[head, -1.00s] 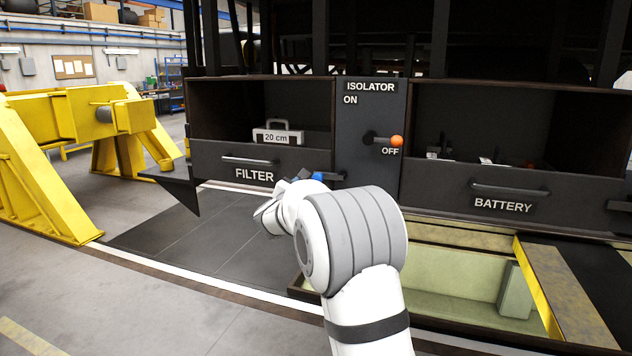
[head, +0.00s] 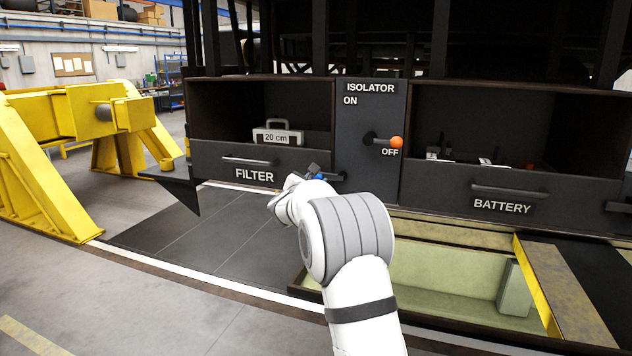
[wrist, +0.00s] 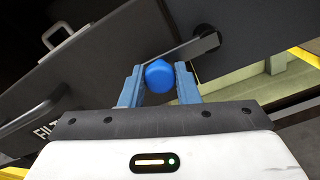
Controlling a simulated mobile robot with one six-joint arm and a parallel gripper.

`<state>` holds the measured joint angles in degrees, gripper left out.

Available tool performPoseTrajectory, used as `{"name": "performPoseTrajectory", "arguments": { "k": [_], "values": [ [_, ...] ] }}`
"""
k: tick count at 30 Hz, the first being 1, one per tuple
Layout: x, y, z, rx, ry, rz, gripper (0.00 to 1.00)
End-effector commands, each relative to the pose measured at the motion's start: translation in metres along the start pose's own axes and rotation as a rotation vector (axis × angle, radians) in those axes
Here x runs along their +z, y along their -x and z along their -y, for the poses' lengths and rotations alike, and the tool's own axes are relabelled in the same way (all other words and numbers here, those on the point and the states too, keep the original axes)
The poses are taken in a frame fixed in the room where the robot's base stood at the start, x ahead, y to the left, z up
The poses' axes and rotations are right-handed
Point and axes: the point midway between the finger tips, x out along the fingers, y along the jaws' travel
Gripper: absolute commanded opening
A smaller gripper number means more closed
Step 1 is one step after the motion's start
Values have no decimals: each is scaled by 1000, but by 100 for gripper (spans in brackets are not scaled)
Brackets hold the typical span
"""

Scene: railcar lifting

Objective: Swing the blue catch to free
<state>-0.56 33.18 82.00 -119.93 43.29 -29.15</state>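The blue catch's rounded knob (wrist: 160,76) shows in the wrist view at the end of a flat grey lever (wrist: 196,51), which runs up right to a dark round pivot. My gripper (wrist: 161,84) has its two blue fingers either side of the knob. Little or no gap shows, and I cannot tell whether the fingers press on it.
The battery drawer (head: 520,190) is to the right. The orange-knobbed isolator handle (head: 396,142) points to OFF. An open pit (head: 440,270) lies below. A yellow stand (head: 60,120) is far left.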

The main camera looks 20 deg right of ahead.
Motion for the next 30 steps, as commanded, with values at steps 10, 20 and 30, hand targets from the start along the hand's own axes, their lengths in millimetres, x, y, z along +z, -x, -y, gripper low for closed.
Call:
{"name": "performPoseTrajectory", "arguments": {
  "k": [10, 20, 30],
  "values": [
    [0, 0, 0, 0, 0, 0, 0],
    [0, 0, 0, 0, -8, 0, 0],
    [4, 0, -1, 2, -151, 2, 0]
  ]
}}
